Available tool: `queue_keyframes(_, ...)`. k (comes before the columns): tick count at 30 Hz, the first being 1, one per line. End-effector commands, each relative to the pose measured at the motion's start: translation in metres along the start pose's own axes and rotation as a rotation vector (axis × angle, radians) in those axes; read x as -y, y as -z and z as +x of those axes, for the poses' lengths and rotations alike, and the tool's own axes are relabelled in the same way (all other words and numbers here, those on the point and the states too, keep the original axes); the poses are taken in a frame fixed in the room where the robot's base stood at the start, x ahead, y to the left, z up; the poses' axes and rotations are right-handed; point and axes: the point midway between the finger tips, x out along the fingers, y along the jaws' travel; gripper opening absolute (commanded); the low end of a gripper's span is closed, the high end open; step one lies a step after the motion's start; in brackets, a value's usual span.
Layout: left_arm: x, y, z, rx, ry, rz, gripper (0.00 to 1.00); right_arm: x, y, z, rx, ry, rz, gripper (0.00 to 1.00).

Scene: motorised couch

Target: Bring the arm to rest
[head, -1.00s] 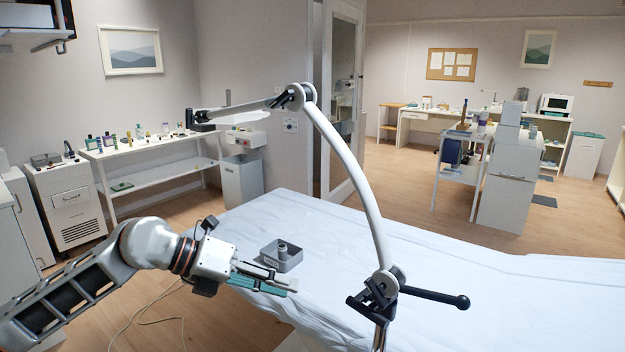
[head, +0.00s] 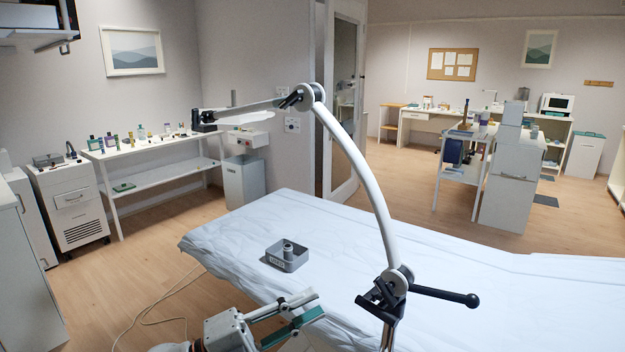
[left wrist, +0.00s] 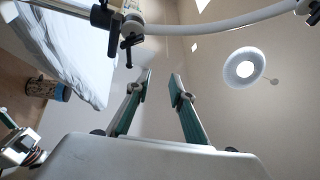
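My left gripper (head: 317,304) is low in the head view, near the couch's front edge. Its two teal-lined fingers are apart with nothing between them; they also show apart in the left wrist view (left wrist: 160,76). A white curved jointed arm (head: 352,155) rises in front of the couch (head: 470,270), with a dark clamp and black lever (head: 445,295) at its lower joint and its far link reaching left. Nothing of mine visibly touches it. A white gripper-like part, probably my right gripper (left wrist: 18,145), is at the left wrist view's lower left; its fingers are unclear.
A cable (head: 165,300) lies on the floor at left. A shelf table (head: 150,160) with bottles stands behind. The couch's right part is bare.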

Motion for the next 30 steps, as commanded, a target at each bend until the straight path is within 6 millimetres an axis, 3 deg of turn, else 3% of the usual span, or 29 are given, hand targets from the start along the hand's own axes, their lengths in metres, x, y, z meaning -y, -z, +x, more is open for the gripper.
queue_keyframes(8,-0.049,-0.035,-0.056,0.336,0.161,-0.364,0.22,0.002,0.001,0.0,-0.001,0.001,0.005,0.43)
queue_keyframes(16,-0.14,-0.052,-0.146,0.712,0.219,-0.716,0.22,0.002,0.001,0.0,-0.001,0.001,0.005,0.43)
queue_keyframes(20,-0.19,-0.043,-0.195,0.887,0.214,-0.871,0.22,0.002,0.001,0.0,-0.001,0.001,0.005,0.43)
queue_keyframes(24,-0.242,-0.021,-0.246,1.057,0.195,-1.026,0.22,0.002,0.001,0.0,-0.001,0.001,0.004,0.43)
queue_keyframes(30,-0.297,0.02,-0.302,1.24,0.156,-1.196,0.22,0.001,0.001,0.0,-0.001,0.001,0.004,0.43)
